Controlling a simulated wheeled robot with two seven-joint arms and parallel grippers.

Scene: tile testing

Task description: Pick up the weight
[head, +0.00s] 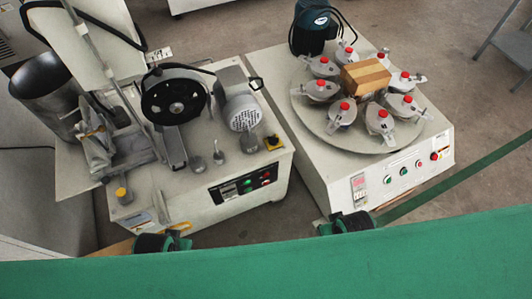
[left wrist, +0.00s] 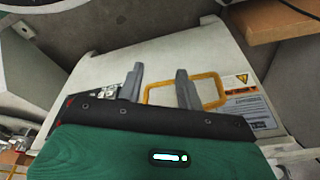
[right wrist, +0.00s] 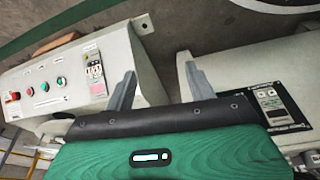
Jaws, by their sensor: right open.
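Small grey metal pieces that look like weights stand on the left machine's top: one at the front (head: 197,163), a smaller one (head: 218,157) beside it, and a larger one (head: 249,141) further right. Which one is the weight I cannot tell. My left gripper (head: 178,240) is in front of and below that machine. In the left wrist view its fingers (left wrist: 158,88) are apart, with part of a yellow loop handle (left wrist: 215,78) showing between and behind them. My right gripper (head: 352,222) is at the right machine's front corner, open and empty (right wrist: 160,88).
The left machine (head: 205,205) carries a black wheel (head: 173,95) and a motor (head: 238,105). A narrow gap separates the machines. Grey floor (head: 460,75) is open at the right.

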